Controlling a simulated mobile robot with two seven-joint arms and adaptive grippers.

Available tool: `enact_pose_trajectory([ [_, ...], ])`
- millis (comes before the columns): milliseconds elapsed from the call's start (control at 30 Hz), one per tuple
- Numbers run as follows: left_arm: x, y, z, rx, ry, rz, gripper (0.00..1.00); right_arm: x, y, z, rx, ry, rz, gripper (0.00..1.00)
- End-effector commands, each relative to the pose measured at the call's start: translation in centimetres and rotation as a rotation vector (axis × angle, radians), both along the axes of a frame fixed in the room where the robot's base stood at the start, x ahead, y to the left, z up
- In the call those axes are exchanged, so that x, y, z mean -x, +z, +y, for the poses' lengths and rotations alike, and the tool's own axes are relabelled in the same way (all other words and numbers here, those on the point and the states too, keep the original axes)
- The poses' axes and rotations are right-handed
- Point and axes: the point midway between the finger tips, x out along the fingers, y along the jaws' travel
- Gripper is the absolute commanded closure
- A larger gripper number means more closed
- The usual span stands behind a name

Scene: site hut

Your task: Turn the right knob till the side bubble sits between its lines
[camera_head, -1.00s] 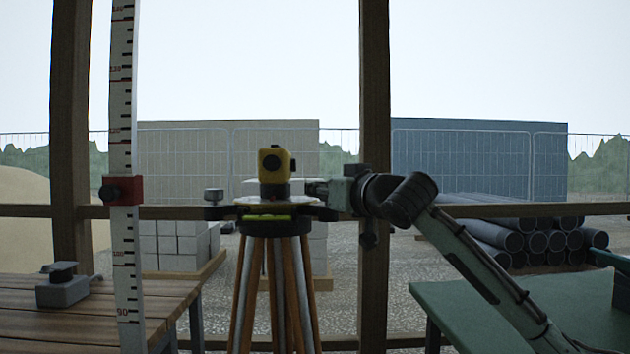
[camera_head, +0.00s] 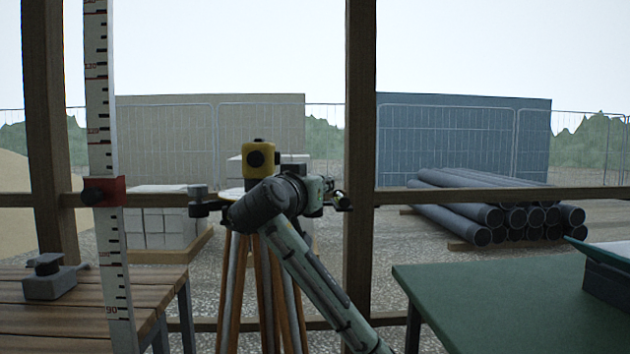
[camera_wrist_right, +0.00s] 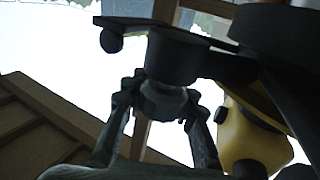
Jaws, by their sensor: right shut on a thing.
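The yellow level (camera_head: 258,156) stands on its tripod (camera_head: 232,290) in the middle of the head view. A dark left knob (camera_head: 198,190) sticks out at its left. My right arm crosses in front of the level's base, and my right gripper (camera_head: 335,195) is at its right side. In the right wrist view, my right gripper (camera_wrist_right: 160,112) has its two fingers on either side of the dark right knob (camera_wrist_right: 172,60) and is shut on it. The level's yellow body (camera_wrist_right: 245,140) shows at the right there. My left gripper is out of view.
A measuring staff (camera_head: 104,150) with a red clamp (camera_head: 103,191) stands at left, by a slatted wooden table (camera_head: 60,318) bearing a grey device (camera_head: 50,280). A green table (camera_head: 490,295) is at right. A wooden post (camera_head: 360,120) rises behind the level.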

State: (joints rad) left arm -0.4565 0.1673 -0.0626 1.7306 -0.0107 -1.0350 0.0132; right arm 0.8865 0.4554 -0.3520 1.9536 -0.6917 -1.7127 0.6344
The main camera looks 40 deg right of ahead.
Motion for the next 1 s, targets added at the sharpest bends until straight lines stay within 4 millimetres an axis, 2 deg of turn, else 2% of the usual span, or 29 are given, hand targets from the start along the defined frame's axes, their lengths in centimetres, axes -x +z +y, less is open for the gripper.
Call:
enact_pose_trajectory([
  [400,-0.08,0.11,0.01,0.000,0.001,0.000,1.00,0.44,-0.13,-0.30,0.000,-0.154,0.004,1.00],
  [867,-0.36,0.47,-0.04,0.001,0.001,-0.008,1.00,0.51,-0.10,-0.38,0.000,-0.168,0.002,1.00],
  [900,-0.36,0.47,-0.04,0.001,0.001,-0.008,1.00,0.51,-0.10,-0.39,0.000,-0.168,0.002,0.76],
  [1000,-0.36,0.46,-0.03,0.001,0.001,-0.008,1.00,0.52,-0.09,-0.40,0.000,-0.167,0.002,0.64],
])
